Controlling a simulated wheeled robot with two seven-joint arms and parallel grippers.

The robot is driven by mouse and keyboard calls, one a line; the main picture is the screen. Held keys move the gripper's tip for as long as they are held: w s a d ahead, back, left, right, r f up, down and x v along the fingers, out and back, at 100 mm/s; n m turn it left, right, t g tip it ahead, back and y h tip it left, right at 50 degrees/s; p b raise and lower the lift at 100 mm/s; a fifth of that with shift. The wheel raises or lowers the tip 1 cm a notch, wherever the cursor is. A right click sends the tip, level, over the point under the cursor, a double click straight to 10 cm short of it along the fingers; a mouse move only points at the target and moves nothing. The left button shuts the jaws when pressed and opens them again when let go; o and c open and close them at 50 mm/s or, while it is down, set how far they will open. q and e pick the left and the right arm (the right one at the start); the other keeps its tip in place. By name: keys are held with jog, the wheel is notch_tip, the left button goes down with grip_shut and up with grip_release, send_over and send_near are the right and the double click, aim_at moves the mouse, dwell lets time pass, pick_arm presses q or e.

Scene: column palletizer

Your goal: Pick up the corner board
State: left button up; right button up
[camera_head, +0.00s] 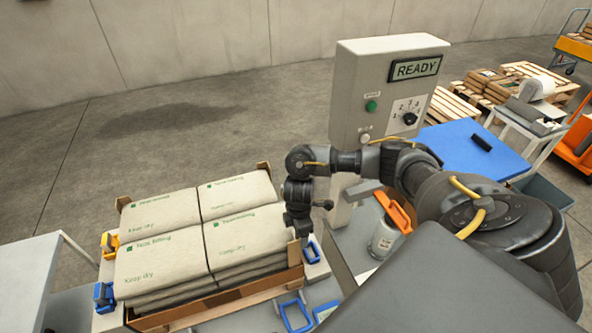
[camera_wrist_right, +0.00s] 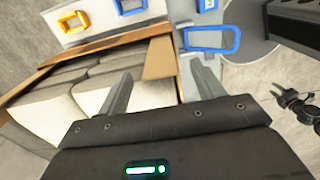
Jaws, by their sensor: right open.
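Brown corner boards stand at corners of the stack of bags (camera_head: 160,247). One corner board (camera_head: 294,252) is at the stack's near right corner, just below my right gripper (camera_head: 302,230), which points down. In the right wrist view a tan board face (camera_wrist_right: 160,58), which looks like this corner board, shows beyond the gap between the open fingers of my right gripper (camera_wrist_right: 160,90). The fingers look empty, and I cannot tell whether they touch the board. My left gripper is not in view.
A grey control box (camera_head: 385,90) reading READY stands behind my right arm. Blue clamps (camera_head: 294,314) and orange clamps (camera_head: 109,243) sit around the stack.

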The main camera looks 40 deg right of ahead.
aim_at(294, 247)
jog(key=shift+f, duration=0.55)
notch_tip(294, 247, down, 5)
jog(key=shift+f+b, duration=0.1)
jog(key=shift+b, duration=0.2)
jog(key=c, duration=1.3)
